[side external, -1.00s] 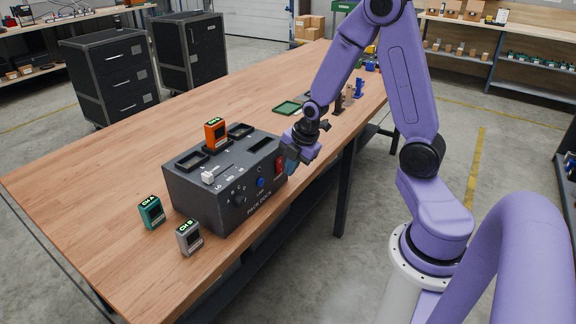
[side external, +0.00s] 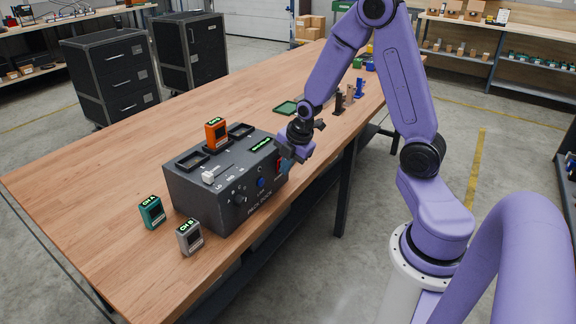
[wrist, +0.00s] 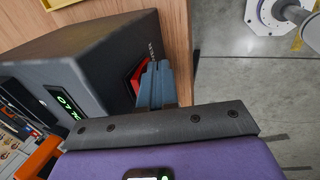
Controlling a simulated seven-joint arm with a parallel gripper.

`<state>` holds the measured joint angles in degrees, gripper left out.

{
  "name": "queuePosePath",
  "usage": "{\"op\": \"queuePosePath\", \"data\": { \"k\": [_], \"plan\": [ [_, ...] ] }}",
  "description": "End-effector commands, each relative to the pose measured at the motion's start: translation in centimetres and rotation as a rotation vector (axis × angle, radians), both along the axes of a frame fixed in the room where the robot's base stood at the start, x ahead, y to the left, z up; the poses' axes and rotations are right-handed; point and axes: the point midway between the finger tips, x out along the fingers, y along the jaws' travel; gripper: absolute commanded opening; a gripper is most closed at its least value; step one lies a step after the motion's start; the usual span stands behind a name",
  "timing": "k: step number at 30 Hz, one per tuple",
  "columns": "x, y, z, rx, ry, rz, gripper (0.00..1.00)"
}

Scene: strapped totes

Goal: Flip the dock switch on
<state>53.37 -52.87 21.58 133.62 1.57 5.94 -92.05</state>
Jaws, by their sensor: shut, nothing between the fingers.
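The dark grey dock (side external: 215,205) stands near the table's front edge; its side also fills the left of the wrist view (wrist: 105,45). Its red switch (side external: 279,166) is on the front face at the right end and shows in the wrist view (wrist: 138,74), partly hidden by the fingers. The dock's display (side external: 262,145) is lit green, also in the wrist view (wrist: 67,103). My gripper (side external: 286,163) is shut and empty, with its blue-grey fingertips (wrist: 156,72) right at the switch. I cannot tell whether they touch it.
An orange module (side external: 215,133) sits in a slot on top of the dock. A teal module (side external: 151,213) and a grey module (side external: 189,237) stand on the table (side external: 110,160) to its left. A green tray (side external: 285,107) and several small items lie farther back.

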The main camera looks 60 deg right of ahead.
Motion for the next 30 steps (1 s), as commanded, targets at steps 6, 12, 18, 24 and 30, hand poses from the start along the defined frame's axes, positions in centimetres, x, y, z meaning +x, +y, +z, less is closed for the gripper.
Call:
{"op": "queuePosePath", "data": {
  "k": [6,12,18,24,30],
  "plan": [
    [0.1,0.0,0.8,0.000,-0.003,-0.001,0.00],
    [0.1,0.0,1.5,0.000,-0.003,-0.001,0.00],
    [0.1,0.0,1.6,0.000,-0.003,-0.001,0.00],
    [-0.2,0.0,1.6,0.000,-0.003,0.000,0.00],
    [-2.5,0.0,1.3,0.000,0.000,-0.001,0.00]
  ]
}}
